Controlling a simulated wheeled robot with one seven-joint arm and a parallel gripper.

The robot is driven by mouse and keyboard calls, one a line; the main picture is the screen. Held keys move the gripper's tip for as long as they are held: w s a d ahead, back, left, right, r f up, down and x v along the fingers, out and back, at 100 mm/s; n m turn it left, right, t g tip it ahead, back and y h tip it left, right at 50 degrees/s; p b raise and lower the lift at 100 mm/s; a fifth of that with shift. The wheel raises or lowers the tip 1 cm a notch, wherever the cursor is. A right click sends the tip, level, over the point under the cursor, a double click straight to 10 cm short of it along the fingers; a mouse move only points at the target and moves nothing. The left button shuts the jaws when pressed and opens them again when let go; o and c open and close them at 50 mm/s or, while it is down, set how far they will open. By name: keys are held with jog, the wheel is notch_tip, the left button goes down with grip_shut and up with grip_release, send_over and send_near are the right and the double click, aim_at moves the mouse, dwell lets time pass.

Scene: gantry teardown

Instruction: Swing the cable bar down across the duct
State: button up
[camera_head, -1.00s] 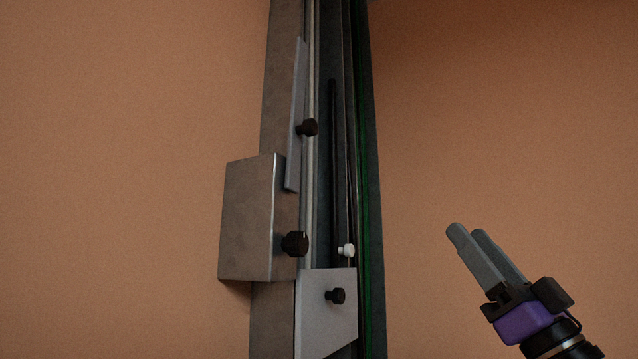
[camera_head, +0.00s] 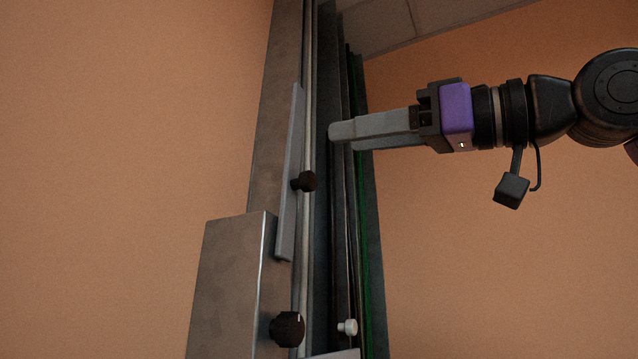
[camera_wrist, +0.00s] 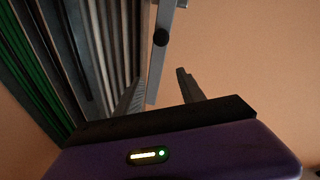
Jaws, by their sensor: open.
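The slim dark bar (camera_head: 339,230), which looks like the cable bar, stands nearly upright along the duct (camera_head: 323,200). A white knob (camera_head: 347,327) sits by its lower end. My gripper is open and lies level across the right part of the duct, coming from the right. I cannot tell whether the fingers touch the bar. In the wrist view my gripper (camera_wrist: 160,88) shows both fingers apart, with nothing clearly held between them.
A light grey plate (camera_head: 290,190) with a black knob (camera_head: 306,181) lies left of the duct; the plate also shows in the wrist view (camera_wrist: 155,75). A metal box (camera_head: 228,290) with a larger black knob (camera_head: 287,329) juts out below. A green strip (camera_head: 365,240) runs along the right edge.

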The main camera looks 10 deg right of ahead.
aim_at(314, 178)
jog(key=shift+m+g+h, duration=0.6)
jog(key=shift+g, duration=0.2)
jog(key=w+a+f, duration=0.1)
jog(key=a, duration=0.1)
jog(key=w+a+f+p, duration=0.1)
jog(key=w+a, duration=0.1)
jog(key=w+a+f+p, duration=0.1)
jog(key=w+a, duration=0.1)
jog(key=shift+w+a+f, duration=0.15)
jog(key=shift+a+f, duration=0.1)
jog(key=shift+f, duration=0.15)
jog(key=shift+c, duration=0.3)
grip_shut()
jog(key=shift+d, duration=0.15)
